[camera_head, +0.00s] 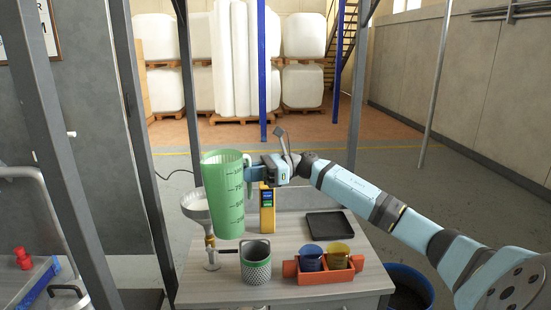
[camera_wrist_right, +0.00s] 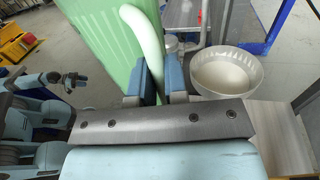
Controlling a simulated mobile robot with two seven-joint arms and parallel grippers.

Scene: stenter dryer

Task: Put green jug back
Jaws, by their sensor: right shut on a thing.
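The green jug (camera_head: 223,195) is translucent with measuring marks and hangs upright above the left part of the small table. My right gripper (camera_head: 250,174) comes in from the right and is shut on the jug's handle. In the right wrist view the jug (camera_wrist_right: 105,45) fills the upper left, and its pale handle (camera_wrist_right: 149,50) passes between the blue fingers of the gripper (camera_wrist_right: 157,82). The jug's base appears just above a perforated grey-green cup (camera_head: 256,262); the exact gap cannot be told. My left gripper is not in view.
On the table (camera_head: 215,292) stand a white funnel on a stand (camera_head: 212,254), a yellow device (camera_head: 267,213), a black tray (camera_head: 329,224) and an orange holder (camera_head: 325,275) with blue and yellow cups. Dark frame posts stand at left. A dark bin (camera_head: 414,279) is at right.

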